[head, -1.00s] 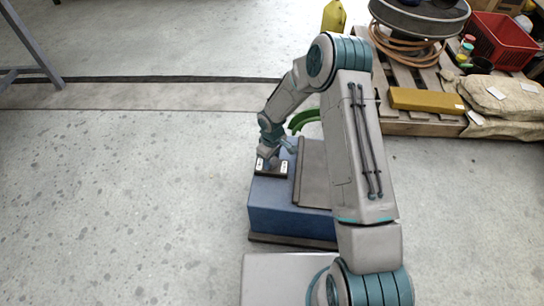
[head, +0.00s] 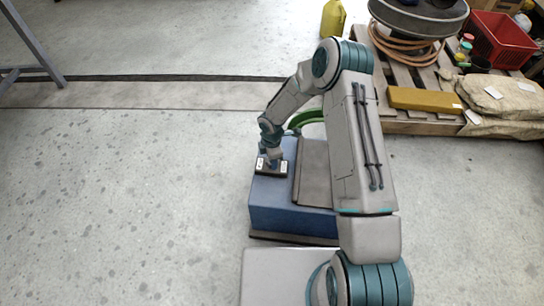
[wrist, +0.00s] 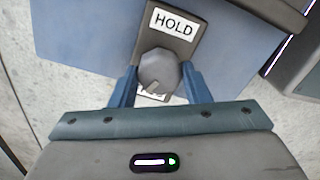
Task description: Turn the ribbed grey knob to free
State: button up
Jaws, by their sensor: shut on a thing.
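The grey knob (wrist: 158,68) sits on a dark plate (wrist: 197,40) on top of the blue machine housing (head: 290,220). In the wrist view my gripper (wrist: 160,77) has one blue finger on each side of the knob and is shut on it. A light line on the knob points down, towards my palm. A white HOLD label (wrist: 172,22) lies beyond the knob. A second label (wrist: 151,97) is mostly hidden under the knob, so its word cannot be read. In the head view my gripper (head: 271,162) stands over the plate and hides the knob.
A flat grey-brown cover (head: 312,175) lies beside the plate on the housing. A green curved part (head: 304,120) stands behind it. A pallet (head: 430,123) with a yellow block, sacks and a red crate (head: 500,42) is at the back right.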

jog(key=shift+n+p, duration=0.5)
jog(key=shift+n, duration=1.5)
jog(key=o, duration=1)
jog(key=shift+c, duration=0.2)
notch_tip(320, 180, up, 14)
jog(key=p, duration=0.3)
